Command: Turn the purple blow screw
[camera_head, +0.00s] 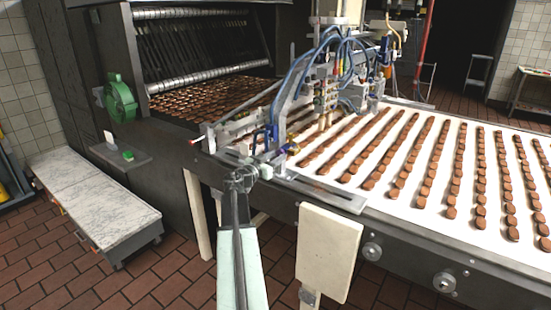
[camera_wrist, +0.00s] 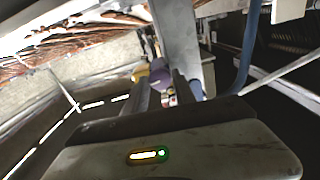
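The purple screw (camera_wrist: 160,74) shows in the wrist view as a small purple knob, just beyond the fingertips and near the gap between them. A yellow knob (camera_wrist: 141,73) sits beside it on the left. My gripper (camera_wrist: 161,88) has its two dark fingers apart, with small red and white parts seen between them. In the head view my gripper (camera_head: 243,178) is at the near edge of the conveyor machine, by the metal blow assembly. I cannot pick out the purple screw clearly there, and contact with it cannot be told.
A metal frame with blue hoses (camera_head: 330,60) rises over the conveyor (camera_head: 400,205), which carries rows of brown biscuits. A blue hose (camera_wrist: 246,50) and a grey upright (camera_wrist: 175,35) stand close to my gripper. A cream panel (camera_head: 328,252) hangs at the front.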

